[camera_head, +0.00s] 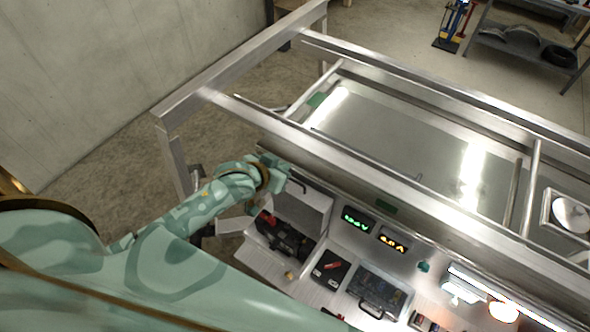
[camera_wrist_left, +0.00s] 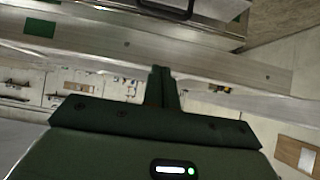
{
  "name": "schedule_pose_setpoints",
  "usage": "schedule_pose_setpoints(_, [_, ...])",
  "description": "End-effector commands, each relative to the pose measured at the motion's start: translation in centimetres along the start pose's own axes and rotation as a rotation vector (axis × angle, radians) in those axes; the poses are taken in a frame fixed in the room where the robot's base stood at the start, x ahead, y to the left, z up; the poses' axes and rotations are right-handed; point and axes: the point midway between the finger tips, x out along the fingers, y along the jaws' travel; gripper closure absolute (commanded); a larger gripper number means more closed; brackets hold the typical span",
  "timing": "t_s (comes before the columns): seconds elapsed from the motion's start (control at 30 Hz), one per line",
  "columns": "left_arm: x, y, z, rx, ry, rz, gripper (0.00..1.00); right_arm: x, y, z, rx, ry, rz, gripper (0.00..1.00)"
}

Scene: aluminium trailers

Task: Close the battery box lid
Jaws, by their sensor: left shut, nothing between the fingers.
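The battery box (camera_head: 272,247) is on the bench left of centre in the head view, with a dark battery and a red part inside. Its grey lid (camera_head: 303,210) stands raised at the back of the box, with a dark handle near its upper edge. My left gripper (camera_head: 288,183) is at the lid's upper left edge, close to the handle. Whether it touches the lid I cannot tell. In the left wrist view my left fingers (camera_wrist_left: 162,84) are together and empty; a black handle (camera_wrist_left: 166,10) shows beyond them at the top. My right gripper is not in view.
An aluminium frame rail (camera_head: 370,165) runs just behind the lid. Right of the box are lit displays (camera_head: 358,218), a black case with a red item (camera_head: 330,267) and a clear-topped case (camera_head: 378,292). A lit lamp (camera_head: 503,311) is at lower right.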

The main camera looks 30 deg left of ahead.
Motion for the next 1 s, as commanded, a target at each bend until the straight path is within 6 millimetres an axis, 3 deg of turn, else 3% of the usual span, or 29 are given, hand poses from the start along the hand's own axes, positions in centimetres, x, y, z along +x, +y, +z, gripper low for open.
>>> schedule_pose_setpoints(0.17, [2.7, 0.0, -0.1, -0.001, 0.001, -0.001, 1.00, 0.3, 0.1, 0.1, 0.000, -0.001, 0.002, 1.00])
schedule_pose_setpoints(0.5, [9.9, 0.0, 0.0, 0.001, 0.001, -0.001, 1.00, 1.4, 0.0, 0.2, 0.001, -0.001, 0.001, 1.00])
schedule_pose_setpoints(0.73, [8.4, 0.0, 3.0, 0.001, -0.001, -0.001, 1.00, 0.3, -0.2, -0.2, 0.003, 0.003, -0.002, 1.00])
schedule_pose_setpoints(1.0, [8.2, 0.0, 3.8, 0.001, 0.001, 0.000, 1.00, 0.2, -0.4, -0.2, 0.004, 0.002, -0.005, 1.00])
